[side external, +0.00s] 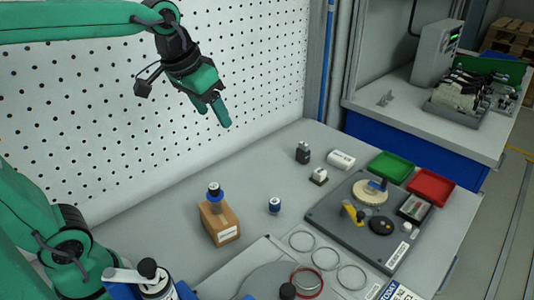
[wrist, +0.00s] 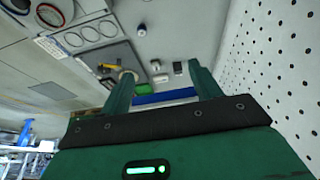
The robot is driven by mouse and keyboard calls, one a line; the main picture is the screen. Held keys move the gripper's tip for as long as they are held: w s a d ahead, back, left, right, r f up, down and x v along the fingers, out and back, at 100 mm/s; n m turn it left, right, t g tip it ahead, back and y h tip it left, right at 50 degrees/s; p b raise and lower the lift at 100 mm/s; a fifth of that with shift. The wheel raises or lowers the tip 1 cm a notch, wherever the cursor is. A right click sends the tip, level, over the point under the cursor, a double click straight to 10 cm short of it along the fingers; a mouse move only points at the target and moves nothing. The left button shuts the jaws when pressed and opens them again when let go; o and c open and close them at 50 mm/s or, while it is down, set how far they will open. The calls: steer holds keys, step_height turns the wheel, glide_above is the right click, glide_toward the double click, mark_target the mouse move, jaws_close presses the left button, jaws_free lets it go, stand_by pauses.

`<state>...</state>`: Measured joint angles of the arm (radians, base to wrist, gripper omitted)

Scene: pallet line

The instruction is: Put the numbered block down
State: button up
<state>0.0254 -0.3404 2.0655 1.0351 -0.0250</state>
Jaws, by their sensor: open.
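My gripper (side external: 215,116) is raised high in front of the pegboard, well above the table, with nothing between its fingers. In the wrist view my gripper (wrist: 160,72) shows two green fingers spread apart. A brown block (side external: 221,227) with a white label stands at the table's left-middle. A blue-and-black piece (side external: 214,193) is on top of it. I cannot read a number on the label or on any block. A small dark block (side external: 303,153) and a small pale-and-black block (side external: 319,176) stand farther back, apart from my gripper.
A grey board (side external: 330,213) with fittings lies right of centre. Green (side external: 391,166) and red (side external: 431,187) trays sit behind it. A white cylinder (side external: 341,160) and a small blue-and-white piece (side external: 274,205) stand nearby. The pegboard (side external: 265,70) rises behind. Table between the brown and dark blocks is mostly clear.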

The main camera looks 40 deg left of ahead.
steer(key=s+f+t, duration=0.1)
steer(key=s+f, duration=0.5)
steer(key=s, duration=0.4)
steer(key=shift+s+a, duration=0.25)
steer(key=shift+a, duration=0.15)
